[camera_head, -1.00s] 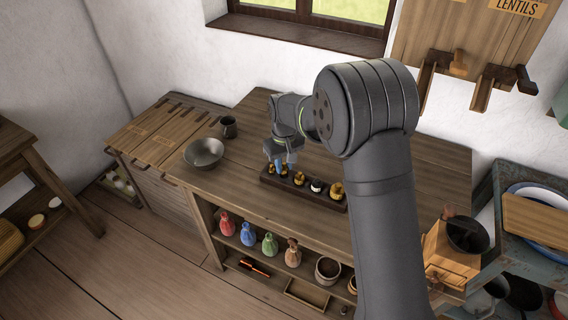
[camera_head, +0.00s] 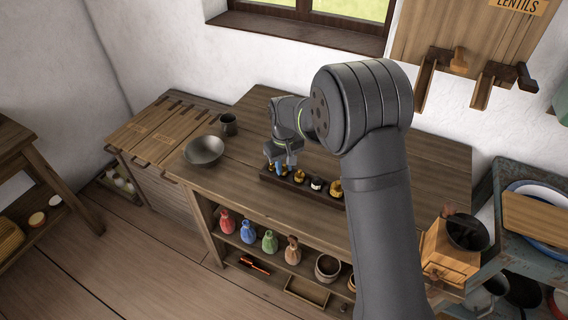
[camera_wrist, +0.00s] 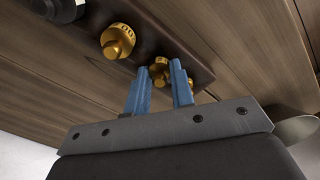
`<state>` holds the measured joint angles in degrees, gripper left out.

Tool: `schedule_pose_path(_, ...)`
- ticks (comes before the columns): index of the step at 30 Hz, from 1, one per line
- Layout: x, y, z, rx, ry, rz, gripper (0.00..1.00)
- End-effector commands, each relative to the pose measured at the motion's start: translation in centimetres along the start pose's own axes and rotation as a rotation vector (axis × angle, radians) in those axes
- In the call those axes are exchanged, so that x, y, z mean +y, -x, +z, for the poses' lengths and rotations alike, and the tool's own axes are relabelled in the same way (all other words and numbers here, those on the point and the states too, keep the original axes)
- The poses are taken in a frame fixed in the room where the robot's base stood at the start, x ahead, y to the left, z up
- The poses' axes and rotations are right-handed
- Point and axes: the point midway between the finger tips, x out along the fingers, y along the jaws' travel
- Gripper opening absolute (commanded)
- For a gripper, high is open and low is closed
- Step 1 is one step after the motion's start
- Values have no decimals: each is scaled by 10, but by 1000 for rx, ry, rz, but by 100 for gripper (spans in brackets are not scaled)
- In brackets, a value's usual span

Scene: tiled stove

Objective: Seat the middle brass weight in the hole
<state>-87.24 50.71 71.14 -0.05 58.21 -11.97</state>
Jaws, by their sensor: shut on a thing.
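A dark wooden weight block (camera_head: 327,202) lies on the worktop and holds a row of brass weights. My gripper (camera_head: 284,168) is over its left part, pointing down. In the wrist view, its blue fingers (camera_wrist: 157,74) are shut on a small brass weight (camera_wrist: 160,70) at the block. Whether this weight is fully down in a hole cannot be told, as the fingers hide its base. A larger knobbed brass weight (camera_wrist: 117,40) stands beside it, apart from the fingers. In the head view, a large brass weight (camera_head: 335,187) is at the block's right end.
A grey bowl (camera_head: 204,151) and dark mug (camera_head: 229,124) are on the left of the worktop (camera_head: 420,180). Coloured bottles (camera_head: 248,234) stand on the shelf below. The worktop behind the block is clear.

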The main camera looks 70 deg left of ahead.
Motion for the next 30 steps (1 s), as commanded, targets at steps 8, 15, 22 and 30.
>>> schedule_pose_path(8,0,-4,0,1,0,0,43)
schedule_pose_path(15,0,-4,0,0,0,0,47)
schedule_pose_path(22,0,10,-1,3,0,1,47)
schedule_pose_path(30,0,71,-1,6,0,1,47)
